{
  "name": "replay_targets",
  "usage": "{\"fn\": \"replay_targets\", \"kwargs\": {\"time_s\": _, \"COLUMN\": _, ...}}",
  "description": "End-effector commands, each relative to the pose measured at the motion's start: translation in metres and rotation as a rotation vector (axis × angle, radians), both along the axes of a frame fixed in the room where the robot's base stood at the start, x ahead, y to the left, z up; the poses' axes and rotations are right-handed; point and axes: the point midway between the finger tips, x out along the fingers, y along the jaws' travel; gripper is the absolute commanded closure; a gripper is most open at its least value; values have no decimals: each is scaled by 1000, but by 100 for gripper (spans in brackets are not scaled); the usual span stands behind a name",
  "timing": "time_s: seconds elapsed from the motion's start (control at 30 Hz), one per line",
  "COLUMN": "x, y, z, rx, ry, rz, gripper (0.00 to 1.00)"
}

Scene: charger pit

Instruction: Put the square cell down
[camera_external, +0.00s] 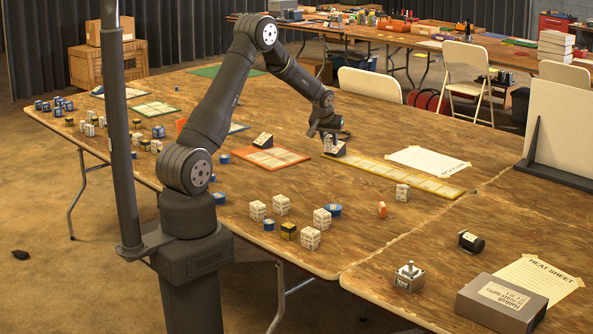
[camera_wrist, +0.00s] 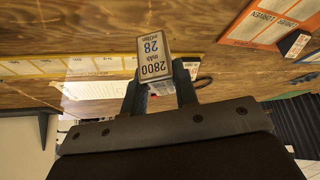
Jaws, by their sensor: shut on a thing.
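In the external view my gripper (camera_external: 328,136) is low over the table, by the left end of a long yellow-edged strip (camera_external: 405,178) with pale squares. The strip also shows at the left in the wrist view (camera_wrist: 75,65). I cannot tell how far the cell is above the table.
A red-edged card (camera_external: 271,158) with a black wedge sign (camera_external: 263,140) lies left of my gripper. Several pale blocks (camera_external: 281,205) stand nearer the camera. A white sheet (camera_external: 428,161) lies behind the strip. Bare wood lies between the card and the strip.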

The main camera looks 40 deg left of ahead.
Motion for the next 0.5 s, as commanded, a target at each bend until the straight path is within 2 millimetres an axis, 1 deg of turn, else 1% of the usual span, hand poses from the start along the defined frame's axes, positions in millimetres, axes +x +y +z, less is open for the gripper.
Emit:
{"fn": "replay_targets", "kwargs": {"time_s": 0.03, "x": 1, "y": -32, "z": 0, "rx": 0, "ry": 1, "rz": -48, "gripper": 99}}
{"fn": "replay_targets", "kwargs": {"time_s": 0.07, "x": 2, "y": -49, "z": 0, "rx": 0, "ry": 1, "rz": -73, "gripper": 99}}
{"fn": "replay_targets", "kwargs": {"time_s": 0.1, "x": 2, "y": -71, "z": 0, "rx": 0, "ry": 1, "rz": -106, "gripper": 99}}
{"fn": "replay_targets", "kwargs": {"time_s": 0.17, "x": 0, "y": -103, "z": 0, "rx": 0, "ry": 1, "rz": -155, "gripper": 99}}
{"fn": "replay_targets", "kwargs": {"time_s": 0.2, "x": -2, "y": -124, "z": 1, "rx": -1, "ry": 0, "rz": -187, "gripper": 99}}
{"fn": "replay_targets", "kwargs": {"time_s": 0.27, "x": -7, "y": -157, "z": 1, "rx": 0, "ry": -1, "rz": -237, "gripper": 99}}
{"fn": "replay_targets", "kwargs": {"time_s": 0.3, "x": -11, "y": -178, "z": 0, "rx": 0, "ry": 0, "rz": -270, "gripper": 99}}
{"fn": "replay_targets", "kwargs": {"time_s": 0.37, "x": -17, "y": -209, "z": 0, "rx": -1, "ry": 1, "rz": -319, "gripper": 99}}
{"fn": "replay_targets", "kwargs": {"time_s": 0.4, "x": -23, "y": -229, "z": 0, "rx": 0, "ry": 2, "rz": -352, "gripper": 99}}
{"fn": "replay_targets", "kwargs": {"time_s": 0.47, "x": -32, "y": -260, "z": 1, "rx": -1, "ry": 0, "rz": -402, "gripper": 99}}
{"fn": "replay_targets", "kwargs": {"time_s": 0.5, "x": -39, "y": -280, "z": 1, "rx": -1, "ry": 0, "rz": -434, "gripper": 99}}
